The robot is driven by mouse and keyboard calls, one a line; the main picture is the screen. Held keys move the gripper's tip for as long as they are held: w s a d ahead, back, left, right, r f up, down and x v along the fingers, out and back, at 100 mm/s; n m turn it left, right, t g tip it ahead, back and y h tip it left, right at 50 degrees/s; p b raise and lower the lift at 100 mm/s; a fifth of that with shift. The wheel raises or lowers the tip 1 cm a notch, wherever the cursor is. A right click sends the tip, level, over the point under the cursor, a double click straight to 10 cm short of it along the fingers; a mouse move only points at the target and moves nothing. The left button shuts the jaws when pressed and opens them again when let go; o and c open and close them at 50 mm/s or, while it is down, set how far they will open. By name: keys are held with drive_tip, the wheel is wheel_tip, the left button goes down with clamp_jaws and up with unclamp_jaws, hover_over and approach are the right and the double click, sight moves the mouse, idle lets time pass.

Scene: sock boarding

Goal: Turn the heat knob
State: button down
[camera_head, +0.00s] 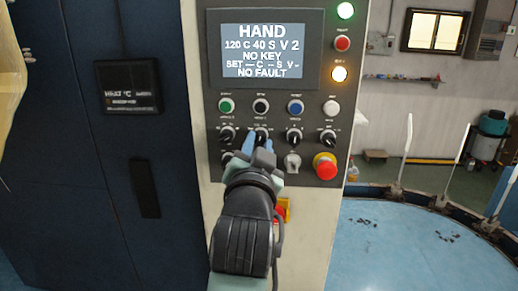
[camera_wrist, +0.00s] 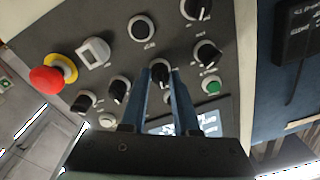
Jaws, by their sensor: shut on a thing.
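The control panel (camera_head: 309,100) carries a row of black rotary knobs below its coloured buttons. Their labels are too small to read, so I cannot tell which is the heat knob. My gripper (camera_head: 256,143) is at the second knob from the left (camera_head: 261,133), its blue fingers on both sides of it. In the wrist view my gripper (camera_wrist: 160,78) has its fingertips around that knob's black grip (camera_wrist: 160,68). The screen (camera_head: 263,52) reads HAND, 120 C 40 S V 2, NO KEY, NO FAULT.
Neighbouring knobs (camera_head: 227,135) and (camera_head: 294,136) sit close on both sides. A red emergency stop (camera_head: 325,166) is at the panel's lower right. A dark cabinet with a heat display (camera_head: 130,84) stands left. A blue round table (camera_head: 400,245) lies right.

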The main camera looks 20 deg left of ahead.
drive_tip(key=m+b, duration=0.1)
drive_tip(key=m, duration=0.3)
drive_tip(key=shift+a+m, duration=0.1)
drive_tip(key=shift+m, duration=0.3)
drive_tip(key=m+h+b, duration=0.1)
drive_tip(key=m+b, duration=0.1)
drive_tip(key=m, duration=0.3)
idle(0.4)
drive_tip(key=c, duration=0.7)
unclamp_jaws()
drive_tip(key=shift+o, duration=0.2)
drive_tip(key=shift+s, duration=0.1)
drive_tip(key=b+v, duration=0.4)
drive_tip(key=v, duration=0.8)
drive_tip(key=shift+s, duration=0.4)
